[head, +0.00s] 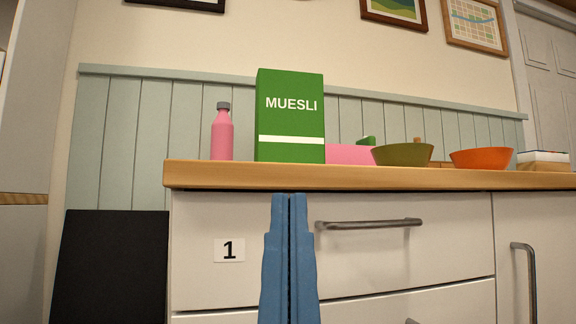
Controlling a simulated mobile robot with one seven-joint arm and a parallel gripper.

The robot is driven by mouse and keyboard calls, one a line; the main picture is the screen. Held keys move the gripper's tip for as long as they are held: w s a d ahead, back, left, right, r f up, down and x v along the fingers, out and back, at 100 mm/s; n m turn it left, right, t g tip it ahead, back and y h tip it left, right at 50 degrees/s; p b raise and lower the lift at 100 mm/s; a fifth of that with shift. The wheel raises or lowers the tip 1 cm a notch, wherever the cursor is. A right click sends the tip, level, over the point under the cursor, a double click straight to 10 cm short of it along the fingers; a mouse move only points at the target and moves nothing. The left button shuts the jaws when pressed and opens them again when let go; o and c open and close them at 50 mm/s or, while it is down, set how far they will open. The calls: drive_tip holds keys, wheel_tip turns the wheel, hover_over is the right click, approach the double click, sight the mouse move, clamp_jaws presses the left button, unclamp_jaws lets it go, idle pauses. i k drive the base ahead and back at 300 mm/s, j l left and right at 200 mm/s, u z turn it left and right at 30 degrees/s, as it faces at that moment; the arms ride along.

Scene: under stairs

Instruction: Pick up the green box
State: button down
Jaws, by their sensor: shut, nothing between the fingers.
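The green box (290,118) is a tall muesli box with white lettering and a white stripe. It stands upright near the front edge of the wooden counter (370,177), left of the middle of the head view. My gripper (289,197) shows as two blue fingers pointing up, side by side and shut, with nothing between them. It is in front of the drawer, below the counter edge in the picture and below the box, apart from it.
A pink bottle (222,134) stands just left of the box. A pink object (348,154), an olive bowl (402,154) and an orange bowl (481,158) are to its right. Drawer handles (369,224) stick out below the counter. A black panel (110,268) stands at left.

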sight(289, 124)
drive_tip(key=l+u, duration=0.1)
drive_tip(key=l, duration=0.3)
drive_tip(key=k+l, duration=0.15)
drive_tip(key=l, duration=0.3)
drive_tip(key=k+l+u, duration=0.15)
drive_tip(key=l, duration=0.25)
drive_tip(key=l+u, duration=0.1)
drive_tip(key=l, duration=0.3)
drive_tip(key=k+l, duration=0.15)
drive_tip(key=l, duration=0.25)
drive_tip(key=k+l+u, duration=0.15)
drive_tip(key=l, duration=0.25)
